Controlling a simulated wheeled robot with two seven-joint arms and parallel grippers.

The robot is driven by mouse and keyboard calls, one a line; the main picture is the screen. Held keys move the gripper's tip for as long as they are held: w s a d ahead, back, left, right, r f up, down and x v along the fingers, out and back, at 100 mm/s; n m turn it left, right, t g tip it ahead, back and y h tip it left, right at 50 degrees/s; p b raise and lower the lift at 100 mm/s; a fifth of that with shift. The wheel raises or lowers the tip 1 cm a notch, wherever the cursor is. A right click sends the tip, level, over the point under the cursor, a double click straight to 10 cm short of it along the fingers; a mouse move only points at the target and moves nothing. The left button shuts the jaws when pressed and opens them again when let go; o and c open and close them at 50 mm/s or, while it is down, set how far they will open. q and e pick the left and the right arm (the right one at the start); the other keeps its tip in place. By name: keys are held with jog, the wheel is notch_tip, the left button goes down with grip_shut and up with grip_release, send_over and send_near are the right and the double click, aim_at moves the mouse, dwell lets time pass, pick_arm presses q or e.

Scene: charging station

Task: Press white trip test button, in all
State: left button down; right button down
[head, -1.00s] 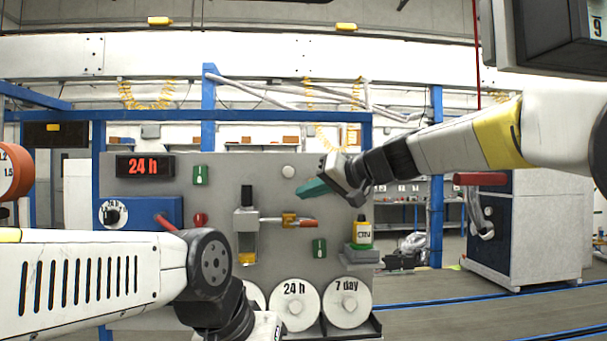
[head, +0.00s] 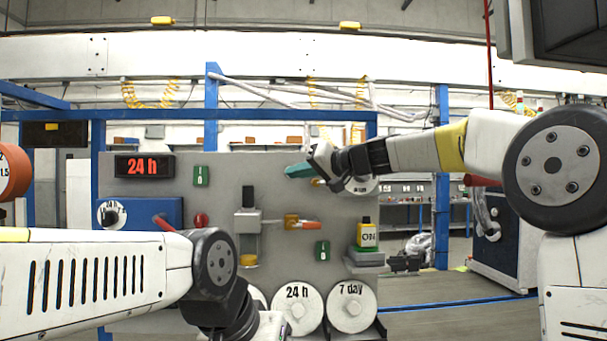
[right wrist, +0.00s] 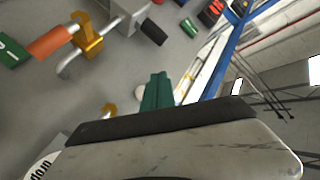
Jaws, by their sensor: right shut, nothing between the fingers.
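The round white button on the grey panel (head: 225,190), seen earlier, is hidden in the head view behind the teal fingers of my right gripper (head: 290,171). The fingers are shut and empty, in front of the upper right part of the panel and pointing left. In the right wrist view, the shut teal fingers (right wrist: 157,90) point at the panel. A small pale round thing (right wrist: 112,94) beside them could be the button; I cannot tell. Contact is not clear. My left arm crosses the lower left, its fingers out of view.
An orange-handled valve (head: 298,222), a green switch (head: 322,251) and a yellow oil bottle (head: 367,235) sit below the right gripper. A round gauge (head: 362,186) is partly behind my right wrist. White discs (head: 298,311) line the panel's bottom. Free floor lies right of the panel.

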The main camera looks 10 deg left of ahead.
jog(key=shift+w+a, duration=0.3)
jog(key=shift+w, duration=0.6)
jog(key=shift+w+a, duration=0.25)
jog(key=shift+w, duration=0.7)
jog(key=shift+w+a, duration=0.3)
jog(key=shift+w, duration=0.6)
jog(key=shift+w, duration=0.15)
jog(key=shift+w+a, duration=0.1)
jog(key=shift+w, duration=0.15)
jog(key=shift+w+a, duration=0.1)
jog(key=shift+w, duration=0.3)
dwell(0.6)
jog(key=shift+s, duration=0.1)
jog(key=shift+s+d, duration=0.25)
jog(key=shift+s, duration=0.45)
jog(key=s, duration=0.2)
jog(key=s+d, duration=0.1)
jog(key=s, duration=0.1)
jog(key=shift+s+d, duration=0.15)
jog(key=shift+s, duration=0.25)
